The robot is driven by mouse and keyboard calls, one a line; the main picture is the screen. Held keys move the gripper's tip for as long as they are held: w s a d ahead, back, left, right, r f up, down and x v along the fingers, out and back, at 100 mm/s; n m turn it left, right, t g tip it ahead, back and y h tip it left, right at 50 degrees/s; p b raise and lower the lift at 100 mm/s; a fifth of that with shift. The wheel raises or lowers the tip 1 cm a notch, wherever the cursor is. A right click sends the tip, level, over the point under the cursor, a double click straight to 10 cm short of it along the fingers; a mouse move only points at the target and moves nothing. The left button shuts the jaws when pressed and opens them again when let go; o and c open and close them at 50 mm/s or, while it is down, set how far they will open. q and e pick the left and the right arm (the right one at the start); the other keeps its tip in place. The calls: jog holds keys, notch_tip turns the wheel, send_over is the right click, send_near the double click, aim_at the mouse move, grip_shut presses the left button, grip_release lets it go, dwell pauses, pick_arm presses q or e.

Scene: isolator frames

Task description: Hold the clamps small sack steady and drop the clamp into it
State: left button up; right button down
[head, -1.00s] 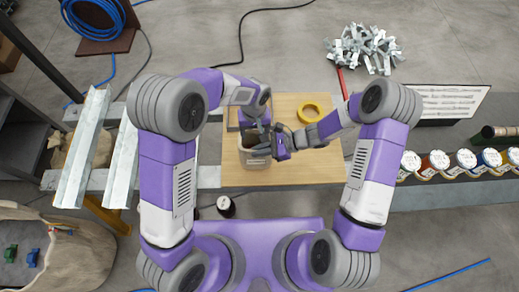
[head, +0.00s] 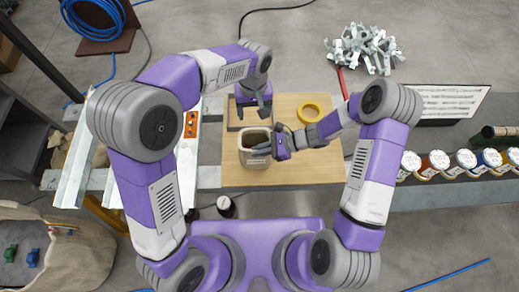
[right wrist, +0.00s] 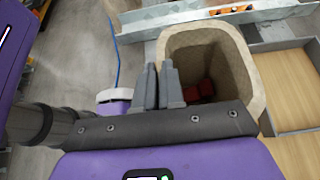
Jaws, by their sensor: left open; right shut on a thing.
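The small beige sack (head: 252,158) stands open and upright on the wooden board, with a label on its front. My right gripper (head: 268,150) is shut on the sack's rim at its right side. In the right wrist view, its two fingers (right wrist: 158,88) are together at the wall of the sack (right wrist: 236,62). Red clamp-like parts (right wrist: 198,92) lie inside the sack; I cannot tell how many. My left gripper (head: 254,106) is open, above and behind the sack, with nothing seen between its fingers.
A yellow tape ring (head: 311,112) lies on the wooden board (head: 300,172). Metal channels (head: 78,165) and an orange level (head: 191,125) are at the left. Several colored jars (head: 438,162) line the right. A pile of metal brackets (head: 362,48) lies on the floor behind.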

jog(key=c, duration=1.2)
grip_release()
jog(key=shift+o, duration=0.2)
jog(key=v, duration=1.2)
